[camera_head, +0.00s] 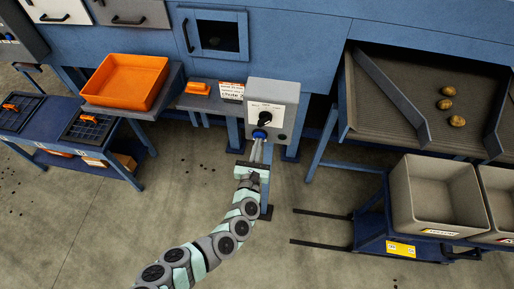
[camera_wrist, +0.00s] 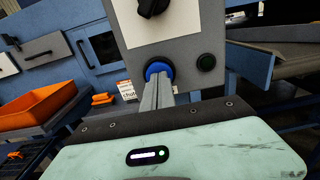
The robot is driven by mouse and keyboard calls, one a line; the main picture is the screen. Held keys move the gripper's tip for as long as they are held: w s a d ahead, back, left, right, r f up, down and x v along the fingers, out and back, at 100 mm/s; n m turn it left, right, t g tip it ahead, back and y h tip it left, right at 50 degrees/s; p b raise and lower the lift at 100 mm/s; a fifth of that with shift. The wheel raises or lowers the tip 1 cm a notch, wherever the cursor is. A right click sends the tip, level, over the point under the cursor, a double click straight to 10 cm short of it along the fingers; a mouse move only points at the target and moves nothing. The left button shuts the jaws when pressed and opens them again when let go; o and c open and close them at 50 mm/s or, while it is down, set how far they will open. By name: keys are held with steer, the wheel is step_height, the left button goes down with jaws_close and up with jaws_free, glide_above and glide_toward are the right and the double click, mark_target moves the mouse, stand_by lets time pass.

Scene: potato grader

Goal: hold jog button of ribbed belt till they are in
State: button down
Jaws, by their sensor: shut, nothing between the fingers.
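A grey control box (camera_head: 273,92) stands on a post in front of the blue machine. It carries a black knob (camera_head: 265,116), a blue button (camera_head: 259,134) and a dark green button (camera_wrist: 206,62) to the right. My gripper (camera_head: 257,142) is shut and empty, its fingertips at the blue button. In the wrist view the fingertips overlap the lower part of the blue button (camera_wrist: 158,69); they look to be touching it, but how far it is pressed is hidden. The dark ribbed belt (camera_head: 420,95) at the right bears several potatoes (camera_head: 446,104).
Two grey crates (camera_head: 436,195) stand on a blue cart (camera_head: 372,222) below the belt's end. An orange tray (camera_head: 127,82) sits on a ledge at the left. A blue table (camera_head: 60,128) with dark trays stands at far left. The floor around my arm is clear.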

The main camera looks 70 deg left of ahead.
steer(key=shift+w+a+f+b, duration=0.25)
steer(key=shift+a+f+b, duration=0.05)
steer(key=shift+a+b, duration=0.1)
steer(key=shift+r, duration=0.15)
stand_by(2.2)
steer(key=v, duration=1.4)
steer(key=shift+f, duration=0.25)
steer(key=shift+d+f, duration=0.1)
stand_by(1.8)
